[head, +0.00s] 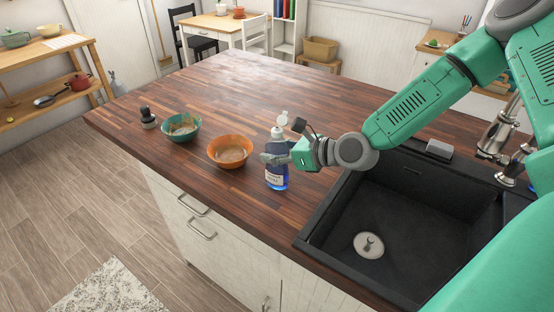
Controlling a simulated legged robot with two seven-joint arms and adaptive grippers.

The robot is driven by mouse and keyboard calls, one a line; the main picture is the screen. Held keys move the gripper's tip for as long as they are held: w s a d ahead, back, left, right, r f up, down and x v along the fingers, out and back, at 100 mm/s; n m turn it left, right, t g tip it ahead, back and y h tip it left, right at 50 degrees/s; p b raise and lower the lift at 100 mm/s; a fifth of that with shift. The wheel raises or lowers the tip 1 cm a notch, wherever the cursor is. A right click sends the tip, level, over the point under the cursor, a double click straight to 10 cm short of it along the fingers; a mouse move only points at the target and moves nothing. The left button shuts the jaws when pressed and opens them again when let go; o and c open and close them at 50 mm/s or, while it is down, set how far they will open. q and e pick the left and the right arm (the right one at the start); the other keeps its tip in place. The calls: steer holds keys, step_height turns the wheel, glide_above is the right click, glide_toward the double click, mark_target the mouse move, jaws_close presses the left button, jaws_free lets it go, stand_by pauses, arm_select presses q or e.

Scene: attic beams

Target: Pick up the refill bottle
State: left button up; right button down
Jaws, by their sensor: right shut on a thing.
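The refill bottle (277,178) is blue with a pale label and a white flip cap that stands open. It is upright at the front part of the wooden counter, left of the sink. My right gripper (273,158) reaches in from the right and is shut on the bottle's upper part. The gripper hides some of the bottle's shoulder. I cannot tell whether the bottle's base touches the counter. My left gripper is not in view.
An orange bowl (230,151) stands just left of the bottle, with a teal bowl (180,128) and a dark-knobbed brush (148,118) farther left. The black sink (410,215) lies to the right, with a grey sponge (439,149) at its back edge. The counter's back (270,80) is clear.

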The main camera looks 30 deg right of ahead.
mark_target(282, 122)
steer(key=shift+d+r, duration=0.1)
steer(key=shift+d, duration=0.7)
steer(key=shift+d+r, duration=0.3)
steer(key=shift+d, duration=0.2)
steer(key=shift+r, duration=0.35)
steer(key=a+r, duration=0.2)
steer(key=r, duration=0.1)
steer(key=shift+r, duration=0.25)
steer(key=shift+a+r, duration=0.1)
steer(key=shift+r, duration=0.65)
steer(key=shift+d+r, duration=0.7)
steer(key=shift+d, duration=0.15)
steer(key=shift+d+r, duration=0.15)
steer(key=shift+r, duration=0.2)
steer(key=shift+a+r, duration=0.5)
steer(key=shift+a, duration=0.25)
steer(key=shift+a+r+p, duration=0.1)
steer(key=shift+p, duration=0.2)
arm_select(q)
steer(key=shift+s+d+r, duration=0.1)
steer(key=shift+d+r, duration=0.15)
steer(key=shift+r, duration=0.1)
